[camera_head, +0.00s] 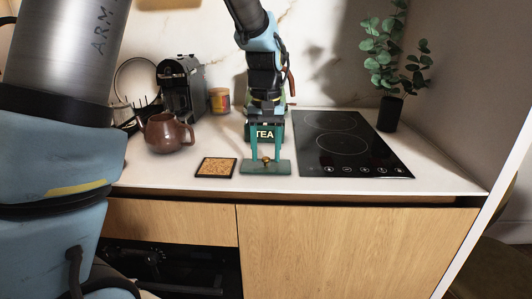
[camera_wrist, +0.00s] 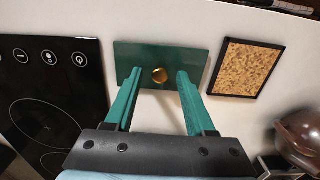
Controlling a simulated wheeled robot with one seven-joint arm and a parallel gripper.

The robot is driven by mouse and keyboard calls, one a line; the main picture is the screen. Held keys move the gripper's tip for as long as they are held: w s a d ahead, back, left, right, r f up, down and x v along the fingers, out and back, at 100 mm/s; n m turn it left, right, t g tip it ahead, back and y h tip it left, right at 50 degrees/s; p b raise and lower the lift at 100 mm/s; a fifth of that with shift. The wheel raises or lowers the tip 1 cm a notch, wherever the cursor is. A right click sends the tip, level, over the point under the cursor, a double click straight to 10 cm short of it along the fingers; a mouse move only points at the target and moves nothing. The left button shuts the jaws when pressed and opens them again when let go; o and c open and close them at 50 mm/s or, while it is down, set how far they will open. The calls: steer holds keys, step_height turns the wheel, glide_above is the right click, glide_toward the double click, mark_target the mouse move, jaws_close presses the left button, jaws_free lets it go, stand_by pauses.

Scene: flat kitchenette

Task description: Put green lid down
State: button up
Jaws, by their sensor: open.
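The green lid (camera_head: 279,168) is a flat dark-green rectangle with a small brass knob. It lies on the white counter between the cork coaster and the black hob in the head view, and it also shows in the wrist view (camera_wrist: 190,58). My gripper (camera_head: 265,157) is open, with its two green fingers pointing at the lid, one on each side of the knob. In the wrist view the fingertips (camera_wrist: 160,72) stand apart from the knob, with gaps on both sides. The dark-green TEA box (camera_head: 264,134) stands behind my gripper, its top mostly hidden by the arm.
The square cork coaster (camera_head: 216,167) lies just left of the lid. A brown teapot (camera_head: 167,134), a coffee machine (camera_head: 181,88) and a jar (camera_head: 219,100) stand further left. The black hob (camera_head: 345,145) is to the right, with a potted plant (camera_head: 390,112) behind. The counter's front edge is close.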

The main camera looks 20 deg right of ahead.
mark_target(266, 158)
step_height(266, 158, up, 12)
steer(key=w+a+f, duration=0.1)
steer(key=a+f, duration=0.1)
steer(key=a, duration=0.3)
steer(key=a+f+n, duration=0.1)
steer(key=a+f, duration=0.2)
steer(key=a, duration=0.2)
steer(key=w+a+f+n+b, duration=0.1)
steer(key=a+f, duration=0.2)
steer(key=a, duration=0.2)
steer(key=shift+w+a+f+t, duration=0.2)
steer(key=shift+w+t, duration=0.1)
steer(key=shift+w, duration=0.05)
steer(key=s+a+f+n, duration=0.1)
steer(key=s+a+f, duration=0.2)
steer(key=a, duration=0.4)
steer(key=s+a+f+t, duration=0.1)
steer(key=s+a+f, duration=0.2)
steer(key=a+f, duration=0.2)
steer(key=a, duration=0.2)
steer(key=shift+s+a+n, duration=0.35)
steer(key=shift+a+n, duration=0.05)
